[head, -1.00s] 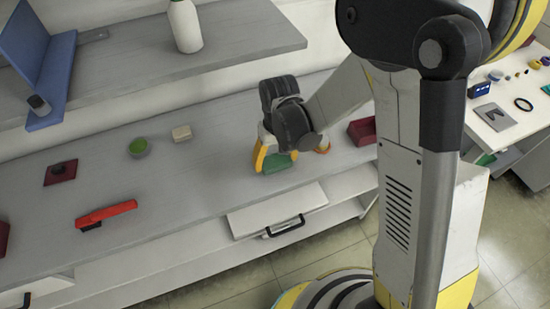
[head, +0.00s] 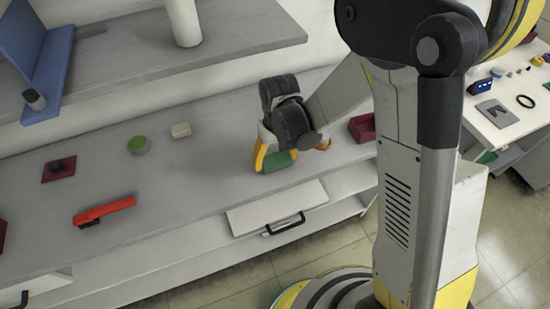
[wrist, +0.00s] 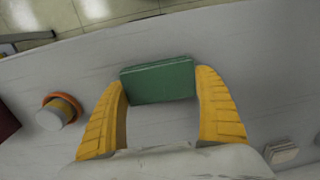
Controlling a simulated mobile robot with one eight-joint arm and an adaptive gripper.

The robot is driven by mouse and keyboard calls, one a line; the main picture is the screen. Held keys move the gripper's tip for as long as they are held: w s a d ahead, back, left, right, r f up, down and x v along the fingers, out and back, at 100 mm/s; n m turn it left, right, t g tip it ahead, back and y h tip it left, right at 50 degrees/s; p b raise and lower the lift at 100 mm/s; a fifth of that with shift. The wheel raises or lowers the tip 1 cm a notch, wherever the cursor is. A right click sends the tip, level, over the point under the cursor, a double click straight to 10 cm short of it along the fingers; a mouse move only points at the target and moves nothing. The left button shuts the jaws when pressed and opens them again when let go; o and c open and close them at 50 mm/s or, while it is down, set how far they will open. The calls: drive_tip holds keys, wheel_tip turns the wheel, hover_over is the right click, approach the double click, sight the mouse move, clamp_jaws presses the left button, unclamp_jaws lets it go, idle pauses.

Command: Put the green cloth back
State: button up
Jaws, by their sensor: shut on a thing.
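The green cloth (head: 277,161) looks like a flat, folded green block. It also shows in the wrist view (wrist: 158,82), between the two yellow fingers. My gripper (wrist: 160,78) is shut on it, one finger at each end. I cannot tell whether the cloth touches the worktop.
An orange-and-white round object (wrist: 59,110) stands close beside my gripper, with a dark red bin (head: 362,128) beyond. A shelf (head: 240,30) overhangs the back.

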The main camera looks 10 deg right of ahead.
drive_tip(key=o, duration=1.1)
drive_tip(key=shift+f, duration=0.1)
